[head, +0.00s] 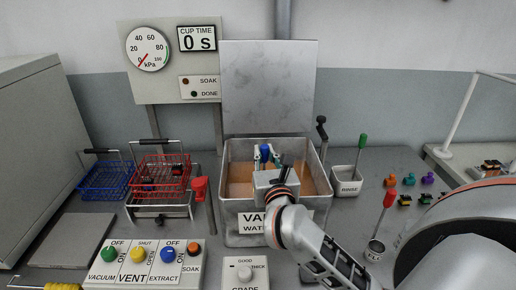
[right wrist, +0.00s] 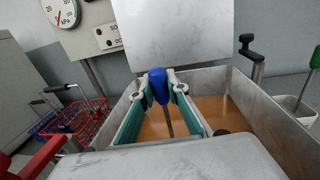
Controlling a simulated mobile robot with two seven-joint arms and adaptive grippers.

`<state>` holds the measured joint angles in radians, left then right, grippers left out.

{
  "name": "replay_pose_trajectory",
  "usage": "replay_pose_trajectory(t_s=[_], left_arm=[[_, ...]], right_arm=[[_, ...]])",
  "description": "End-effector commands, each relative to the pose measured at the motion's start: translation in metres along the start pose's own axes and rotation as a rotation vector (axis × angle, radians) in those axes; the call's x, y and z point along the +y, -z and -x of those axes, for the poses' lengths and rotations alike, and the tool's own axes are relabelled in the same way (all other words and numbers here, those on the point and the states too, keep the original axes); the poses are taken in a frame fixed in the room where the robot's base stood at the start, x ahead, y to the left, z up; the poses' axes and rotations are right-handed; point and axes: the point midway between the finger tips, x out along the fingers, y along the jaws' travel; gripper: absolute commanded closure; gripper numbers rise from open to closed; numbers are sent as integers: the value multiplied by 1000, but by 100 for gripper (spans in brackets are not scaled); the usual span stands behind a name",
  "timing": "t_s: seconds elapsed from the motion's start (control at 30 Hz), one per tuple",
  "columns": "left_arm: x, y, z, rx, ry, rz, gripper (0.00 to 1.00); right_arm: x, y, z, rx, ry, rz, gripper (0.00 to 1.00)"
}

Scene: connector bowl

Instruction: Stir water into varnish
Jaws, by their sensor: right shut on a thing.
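The metal tank (head: 234,152) stands in the middle of the head view with its lid (head: 268,85) raised behind it. Its front label is partly covered by my arm. Orange-brown varnish (head: 240,183) lies inside; it also shows in the right wrist view (right wrist: 218,112). My right gripper (head: 264,157) is over the tank, shut on the blue handle of a stirrer (right wrist: 158,82). The stirrer's thin shaft goes down between the fingers (right wrist: 160,92) into the varnish; its lower end is hidden. My left gripper is not in view.
A blue basket (head: 105,181) and a red basket (head: 160,172) stand left of the tank. A pot with a green-handled tool (head: 345,182) and a small cup with a red-handled tool (head: 376,249) stand right. A switch panel (head: 145,262) is at front left. The gauge (head: 148,48) reads near zero.

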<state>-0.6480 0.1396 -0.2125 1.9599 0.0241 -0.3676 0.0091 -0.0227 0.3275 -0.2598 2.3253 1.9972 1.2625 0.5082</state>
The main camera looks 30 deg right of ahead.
Motion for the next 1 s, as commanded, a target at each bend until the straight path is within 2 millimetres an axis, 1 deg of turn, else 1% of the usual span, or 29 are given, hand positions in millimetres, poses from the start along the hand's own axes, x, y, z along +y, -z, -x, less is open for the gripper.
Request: replay_pose_trajectory(t_s=[0.27,0.6,0.8,1.0], left_arm=[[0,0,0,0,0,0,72],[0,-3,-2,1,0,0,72],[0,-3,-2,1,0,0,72],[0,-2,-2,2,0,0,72]], right_arm=[[-27,0,13,-2,0,4,100],[-63,0,2,-2,-1,4,100],[-72,-2,-18,-4,0,3,100],[-78,-1,-30,-2,-1,2,100]])
